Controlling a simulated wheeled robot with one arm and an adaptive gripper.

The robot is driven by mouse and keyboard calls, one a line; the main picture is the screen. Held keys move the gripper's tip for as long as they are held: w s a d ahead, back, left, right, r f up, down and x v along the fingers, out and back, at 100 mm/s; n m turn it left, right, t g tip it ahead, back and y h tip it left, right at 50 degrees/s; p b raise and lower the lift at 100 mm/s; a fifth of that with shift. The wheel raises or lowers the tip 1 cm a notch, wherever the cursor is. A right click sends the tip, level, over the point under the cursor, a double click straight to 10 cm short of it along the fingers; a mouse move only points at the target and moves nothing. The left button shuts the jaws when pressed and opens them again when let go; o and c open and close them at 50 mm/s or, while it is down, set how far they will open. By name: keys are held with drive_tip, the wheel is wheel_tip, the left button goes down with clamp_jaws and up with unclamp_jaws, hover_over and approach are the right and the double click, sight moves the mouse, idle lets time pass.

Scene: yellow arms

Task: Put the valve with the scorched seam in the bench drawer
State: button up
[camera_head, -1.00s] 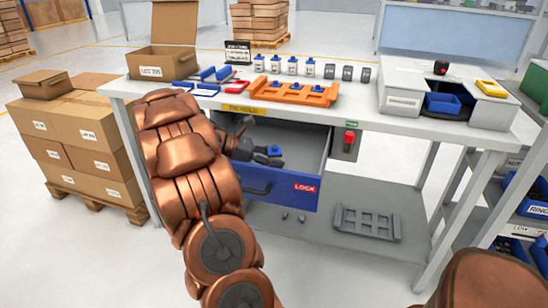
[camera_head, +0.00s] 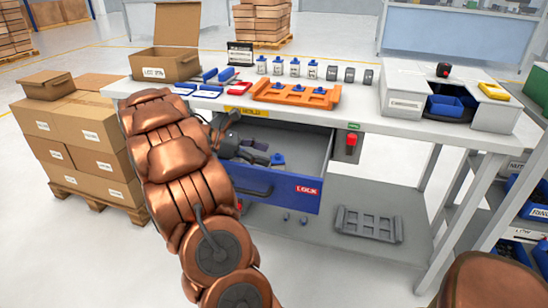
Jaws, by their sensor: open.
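The bench drawer (camera_head: 275,192) is pulled open below the bench top, its blue front marked LOCK. A small valve with a blue cap (camera_head: 278,159) is inside the drawer; its seam is too small to make out. My gripper (camera_head: 263,152) is over the left part of the drawer, open, its fingers just left of this valve and apparently apart from it. My copper-coloured arm hides the drawer's left end. Several blue-capped valves (camera_head: 295,67) stand in a row at the back of the bench, with dark grey parts (camera_head: 350,74) to their right.
An orange rack (camera_head: 295,96) with blue-topped pieces lies on the bench above the drawer. A red switch (camera_head: 351,141) hangs right of the drawer. An open carton (camera_head: 164,65) stands at the bench's left end. A grey rack (camera_head: 368,225) lies on the lower shelf.

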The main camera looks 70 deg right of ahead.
drive_tip(key=p+v, duration=0.1)
drive_tip(key=v, duration=0.6)
drive_tip(key=shift+w, duration=0.15)
drive_tip(key=shift+a+r, duration=0.1)
